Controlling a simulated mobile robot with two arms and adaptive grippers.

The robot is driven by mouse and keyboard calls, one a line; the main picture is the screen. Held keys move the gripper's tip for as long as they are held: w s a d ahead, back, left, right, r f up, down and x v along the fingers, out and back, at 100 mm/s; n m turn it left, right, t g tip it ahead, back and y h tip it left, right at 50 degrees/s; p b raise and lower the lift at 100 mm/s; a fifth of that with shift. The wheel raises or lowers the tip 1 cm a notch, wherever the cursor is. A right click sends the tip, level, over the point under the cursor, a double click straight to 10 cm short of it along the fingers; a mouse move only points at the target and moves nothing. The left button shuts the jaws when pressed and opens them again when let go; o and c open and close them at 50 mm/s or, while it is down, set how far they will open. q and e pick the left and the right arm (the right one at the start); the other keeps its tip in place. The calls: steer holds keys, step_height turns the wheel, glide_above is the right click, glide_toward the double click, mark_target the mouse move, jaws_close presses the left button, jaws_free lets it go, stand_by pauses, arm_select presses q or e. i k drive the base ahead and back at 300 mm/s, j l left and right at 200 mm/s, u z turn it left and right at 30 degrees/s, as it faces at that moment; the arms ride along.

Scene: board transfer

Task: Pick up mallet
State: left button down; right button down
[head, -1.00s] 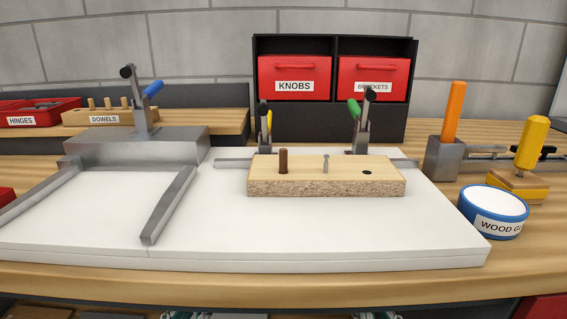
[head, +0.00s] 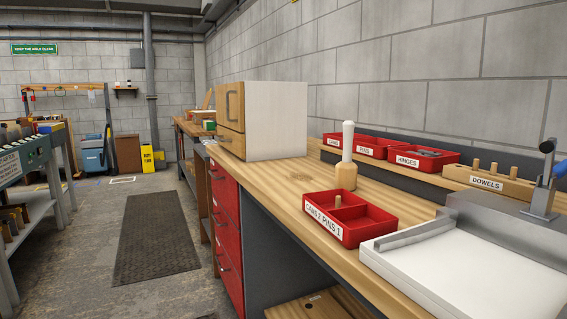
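A mallet (head: 346,176) stands upright on the wooden workbench (head: 288,183), with its pale wooden head down and its white handle up. It is behind a red divided tray (head: 352,236) labelled "CAMS 2 PINS 1", which overlaps the lower part of the mallet's outline or stands close in front of it. Neither of my grippers shows in the head view.
Red bins, one labelled "HINGES" (head: 407,161), and a dowel block (head: 487,187) line the back. A white board (head: 470,275) with metal guides lies at right. A white-sided wooden cabinet (head: 275,122) stands farther left. The floor aisle holds a dark mat (head: 156,238).

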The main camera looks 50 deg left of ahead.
mark_target(346, 171)
steer(key=u, duration=1.1)
steer(key=i+j+z, duration=0.4)
steer(key=j, duration=0.15)
